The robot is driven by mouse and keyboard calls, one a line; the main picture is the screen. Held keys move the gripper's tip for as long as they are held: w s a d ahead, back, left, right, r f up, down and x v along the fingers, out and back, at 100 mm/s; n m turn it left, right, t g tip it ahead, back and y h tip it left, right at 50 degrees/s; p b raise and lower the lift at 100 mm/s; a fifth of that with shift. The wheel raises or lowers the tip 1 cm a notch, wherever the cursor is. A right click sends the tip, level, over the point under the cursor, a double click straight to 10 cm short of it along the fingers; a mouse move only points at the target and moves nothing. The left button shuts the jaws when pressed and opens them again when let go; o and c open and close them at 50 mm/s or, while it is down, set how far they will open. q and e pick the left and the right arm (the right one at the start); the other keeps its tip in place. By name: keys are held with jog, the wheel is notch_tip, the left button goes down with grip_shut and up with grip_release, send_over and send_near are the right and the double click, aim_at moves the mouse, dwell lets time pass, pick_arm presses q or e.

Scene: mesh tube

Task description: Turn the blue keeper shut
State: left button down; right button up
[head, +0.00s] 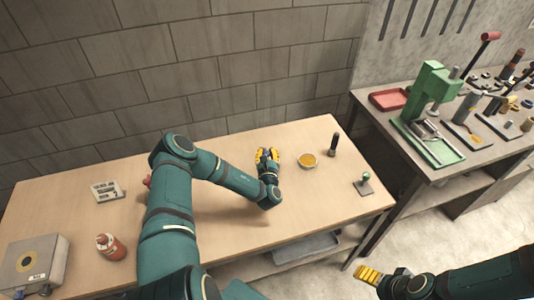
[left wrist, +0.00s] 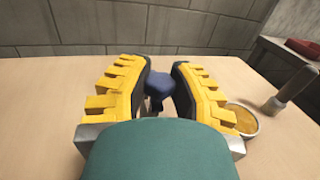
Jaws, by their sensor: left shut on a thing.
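The blue keeper (left wrist: 159,84) shows in the left wrist view as a small dark blue piece between the yellow fingers of my left gripper (left wrist: 162,95). The fingers stand on both sides of it and are shut on it. Its lower part and whatever it sits on are hidden by the gripper. In the head view my left gripper (head: 267,156) is over the back middle of the wooden table (head: 225,229), and the keeper cannot be made out there. My right gripper (head: 369,275) is off the table's front right; whether its fingers are apart is unclear.
A yellow-filled round dish (head: 308,160) stands just right of my left gripper, with a dark upright peg (head: 334,145) and a small knobbed stand (head: 364,184) beyond. A side bench holds a green press (head: 431,88).

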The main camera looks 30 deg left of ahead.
pick_arm(q)
jog(key=shift+s+f, duration=0.15)
jog(key=shift+f, duration=0.15)
jog(key=c, duration=1)
grip_release()
jog(key=shift+o, duration=1.2)
jog(key=shift+r, duration=0.15)
jog(key=v, duration=1.1)
jog(key=shift+s+d, duration=0.25)
jog(key=shift+s, duration=0.05)
jog(key=shift+a, duration=0.1)
